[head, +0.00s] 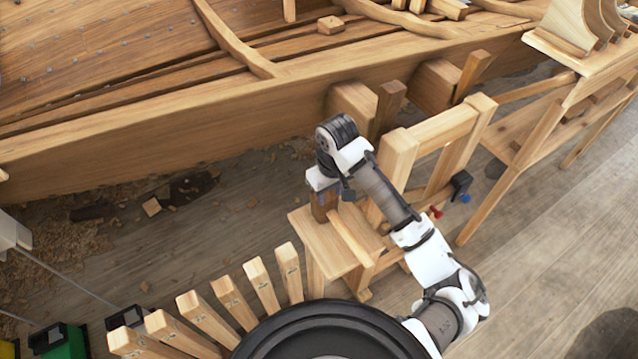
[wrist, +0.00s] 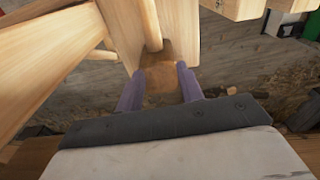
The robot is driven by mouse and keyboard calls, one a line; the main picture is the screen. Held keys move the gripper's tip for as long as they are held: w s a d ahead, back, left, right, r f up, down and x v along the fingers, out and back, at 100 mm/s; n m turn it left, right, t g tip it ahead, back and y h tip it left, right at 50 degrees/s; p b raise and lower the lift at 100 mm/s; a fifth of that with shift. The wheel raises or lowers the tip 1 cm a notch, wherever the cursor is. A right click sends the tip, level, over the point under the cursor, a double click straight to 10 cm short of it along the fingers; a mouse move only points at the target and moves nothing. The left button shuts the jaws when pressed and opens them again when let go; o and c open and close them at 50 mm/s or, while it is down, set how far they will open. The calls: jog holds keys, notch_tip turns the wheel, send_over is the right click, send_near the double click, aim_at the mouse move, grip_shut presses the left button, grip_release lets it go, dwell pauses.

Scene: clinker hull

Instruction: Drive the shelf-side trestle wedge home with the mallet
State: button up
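The mallet's dark brown head (head: 322,206) is at the left edge of a small wooden stool (head: 318,245), under my gripper (head: 324,190). Its pale handle (head: 350,235) runs across the stool top. In the wrist view the two purple fingers of my gripper (wrist: 161,80) flank the brown mallet head (wrist: 160,85), with the handle (wrist: 150,25) pointing away. No clear gap shows, but I cannot tell whether they press on it. Two trestle wedges stand upright by the hull: a dark one (head: 388,105) and a lighter one (head: 472,72), nearer the right-hand shelf.
The hull (head: 200,130) fills the back. A wooden trestle frame (head: 440,130) stands right of the stool, with a dark clamp (head: 461,185) on it. A shelf bench (head: 590,65) is at the right. Shavings litter the floor.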

aim_at(335, 216)
jog(key=shift+s+d+f+g, duration=0.15)
jog(key=shift+s+d+f, duration=0.1)
jog(key=shift+d, duration=0.2)
jog(key=shift+s+d+f+g, duration=0.15)
jog(key=shift+d+f, duration=0.05)
jog(key=shift+d, duration=0.2)
notch_tip(335, 216, down, 9)
jog(key=b, duration=0.7)
jog(key=shift+r, duration=0.1)
grip_shut()
jog(key=shift+r, duration=0.25)
dwell(0.9)
jog(key=shift+r+p, duration=0.45)
